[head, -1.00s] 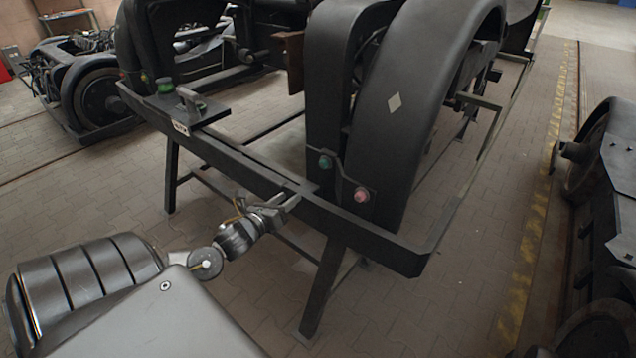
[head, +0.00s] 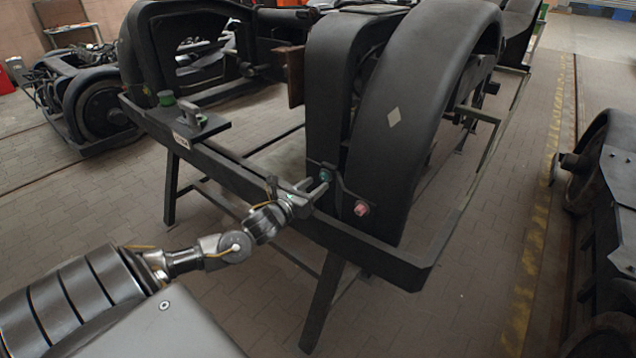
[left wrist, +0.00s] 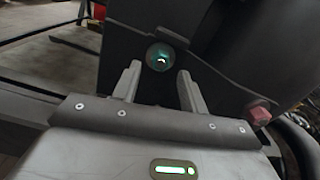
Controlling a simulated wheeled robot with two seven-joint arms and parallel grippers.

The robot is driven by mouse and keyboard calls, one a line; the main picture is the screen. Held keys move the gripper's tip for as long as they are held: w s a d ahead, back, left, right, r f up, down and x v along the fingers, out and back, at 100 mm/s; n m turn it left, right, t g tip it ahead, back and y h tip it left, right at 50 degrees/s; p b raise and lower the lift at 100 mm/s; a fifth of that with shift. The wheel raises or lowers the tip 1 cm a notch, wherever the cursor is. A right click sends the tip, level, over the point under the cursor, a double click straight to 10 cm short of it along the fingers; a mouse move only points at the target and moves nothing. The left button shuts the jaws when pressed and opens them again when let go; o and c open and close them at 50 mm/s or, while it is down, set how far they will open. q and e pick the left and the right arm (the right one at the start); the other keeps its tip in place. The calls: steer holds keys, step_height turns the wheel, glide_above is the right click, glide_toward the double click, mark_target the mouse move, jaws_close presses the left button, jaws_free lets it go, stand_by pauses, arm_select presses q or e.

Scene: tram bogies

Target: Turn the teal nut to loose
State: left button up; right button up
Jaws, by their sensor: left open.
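The teal nut (head: 326,175) sits on the lower bracket of the black fender, beside a pink-red nut (head: 361,208) to its right. My left gripper (head: 322,188) is at the teal nut, its fingers pointing toward it. In the left wrist view the teal nut (left wrist: 160,58) shows just beyond and between the two open fingertips (left wrist: 158,76); I cannot tell whether they reach around it. The pink-red nut (left wrist: 260,113) lies to the right of the fingers there. My right gripper is not in view.
The black frame rail (head: 385,255) runs below the nuts on trestle legs. A plate with a grey handle and a green knob (head: 166,98) is on the rail at left. Another bogie (head: 95,100) stands at far left, and dark machinery (head: 610,200) at right.

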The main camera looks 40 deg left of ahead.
arm_select(q)
steer(key=shift+w, duration=1.05)
jaws_close()
